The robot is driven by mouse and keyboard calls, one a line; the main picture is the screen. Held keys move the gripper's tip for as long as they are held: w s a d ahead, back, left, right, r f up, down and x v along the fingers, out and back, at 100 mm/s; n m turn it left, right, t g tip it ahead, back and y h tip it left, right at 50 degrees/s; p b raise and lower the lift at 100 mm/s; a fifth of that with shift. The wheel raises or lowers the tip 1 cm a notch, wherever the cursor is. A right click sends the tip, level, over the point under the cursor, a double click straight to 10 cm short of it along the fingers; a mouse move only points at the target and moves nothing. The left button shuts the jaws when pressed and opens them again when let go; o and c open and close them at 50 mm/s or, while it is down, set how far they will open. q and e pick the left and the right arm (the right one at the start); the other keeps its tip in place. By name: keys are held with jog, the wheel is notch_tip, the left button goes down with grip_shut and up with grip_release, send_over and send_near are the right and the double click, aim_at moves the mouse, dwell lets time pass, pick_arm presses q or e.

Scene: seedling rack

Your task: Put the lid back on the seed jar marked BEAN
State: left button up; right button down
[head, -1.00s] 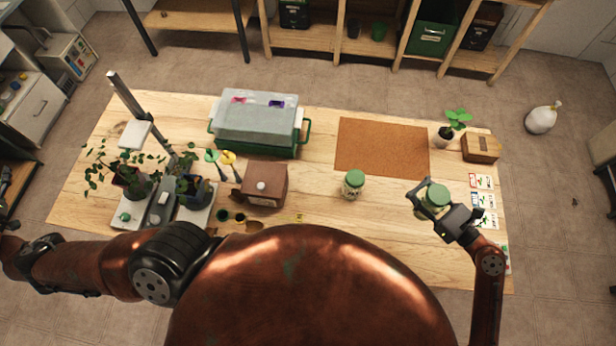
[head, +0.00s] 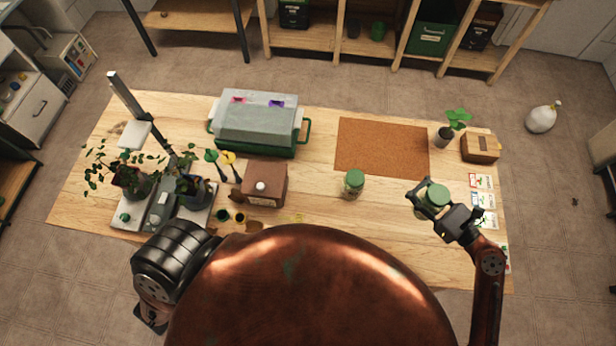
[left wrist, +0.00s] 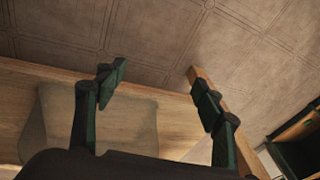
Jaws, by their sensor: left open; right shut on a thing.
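One glass seed jar (head: 352,191) with a green lid (head: 355,177) stands upright on the table, right of the middle. A second green lid (head: 437,194) shows at my right gripper (head: 428,204), over what looks like a second jar partly hidden by the fingers. My right gripper is shut there; whether it grips the jar or the lid I cannot tell. No BEAN mark is readable on either jar. My left gripper (left wrist: 155,95) is open and empty in the left wrist view, with floor and a wooden edge beyond it.
A brown mat (head: 383,148) lies clear behind the jars. A brown box (head: 265,184), a green-based bin (head: 256,124) and potted plants fill the left. Seed cards (head: 482,200), a small plant (head: 446,135) and a wooden box (head: 480,148) line the right edge.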

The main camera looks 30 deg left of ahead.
pick_arm(q)
jog(key=w+d+f+m+h, duration=0.1)
jog(key=w+d+f+m, duration=0.1)
jog(key=w+d, duration=0.3)
jog(key=w+d+f+m+h, duration=0.1)
jog(key=w+d, duration=0.5)
jog(key=d, duration=0.6)
jog(key=w+d+f+m+h, duration=0.1)
jog(key=w+d+f+m, duration=0.3)
jog(key=d, duration=0.4)
jog(key=shift+w+d, duration=0.4)
jog(key=shift+w, duration=0.5)
pick_arm(e)
jog(key=shift+r, duration=0.1)
jog(key=s+d+r+m+t+h, duration=0.2)
jog(key=d+m+t, duration=0.1)
jog(key=d, duration=1.2)
jog(key=shift+d+t, duration=0.35)
jog(key=shift+t, duration=0.25)
pick_arm(q)
jog(key=shift+c, duration=0.3)
pick_arm(e)
jog(key=shift+s+r, duration=0.1)
